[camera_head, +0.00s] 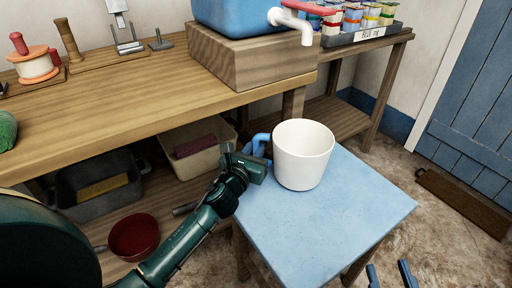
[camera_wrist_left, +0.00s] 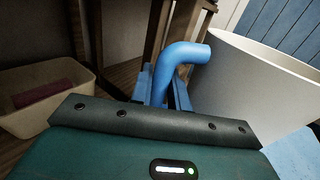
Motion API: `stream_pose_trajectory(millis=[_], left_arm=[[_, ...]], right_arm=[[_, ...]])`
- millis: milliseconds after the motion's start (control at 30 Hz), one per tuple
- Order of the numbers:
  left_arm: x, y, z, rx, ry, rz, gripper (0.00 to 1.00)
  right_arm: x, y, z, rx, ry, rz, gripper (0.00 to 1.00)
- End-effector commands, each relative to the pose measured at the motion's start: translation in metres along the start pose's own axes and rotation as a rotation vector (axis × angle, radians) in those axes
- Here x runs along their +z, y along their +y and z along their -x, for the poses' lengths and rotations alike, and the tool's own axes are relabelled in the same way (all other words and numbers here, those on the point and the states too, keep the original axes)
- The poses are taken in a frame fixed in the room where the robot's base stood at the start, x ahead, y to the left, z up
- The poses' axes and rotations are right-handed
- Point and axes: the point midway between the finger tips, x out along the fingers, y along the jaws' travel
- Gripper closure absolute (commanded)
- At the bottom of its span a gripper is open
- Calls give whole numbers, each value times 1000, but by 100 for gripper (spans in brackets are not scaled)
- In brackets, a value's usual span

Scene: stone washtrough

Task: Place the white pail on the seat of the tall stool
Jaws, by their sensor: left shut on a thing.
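The white pail (camera_head: 302,158) is upright over the back left part of the tall stool's pale blue seat (camera_head: 335,225). Its base appears to touch the seat, though a small gap is hard to rule out. My left gripper (camera_head: 258,152) is at the pail's left side, shut on its blue handle. In the left wrist view the handle (camera_wrist_left: 183,62) rises between the blue fingers (camera_wrist_left: 167,88), beside the pail's white wall (camera_wrist_left: 250,85). My right gripper (camera_head: 389,275) shows only its two blue fingertips at the bottom edge, apart and empty.
A wooden workbench (camera_head: 130,95) stands behind and left, with a blue container (camera_head: 240,15) and tap on a wooden block. Bins and a red bowl (camera_head: 134,237) are on its lower shelf. The seat's front and right are clear. A wooden box (camera_head: 465,200) lies by the blue door.

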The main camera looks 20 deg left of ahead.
Motion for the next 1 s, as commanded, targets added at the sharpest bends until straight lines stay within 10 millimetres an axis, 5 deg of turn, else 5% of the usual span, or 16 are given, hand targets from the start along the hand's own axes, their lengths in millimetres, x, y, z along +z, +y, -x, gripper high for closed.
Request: stream_pose_trajectory(millis=[667, 700, 1000], left_arm=[[-12, 0, 0, 0, -1, 1, 100], [-11, 0, 0, 0, -1, 1, 80], [-11, 0, 0, 0, 0, 1, 57]], right_arm=[[9, -2, 1, 1, 2, 0, 64], [8, -2, 1, 1, 2, 0, 64], [8, -2, 1, 1, 0, 0, 64]])
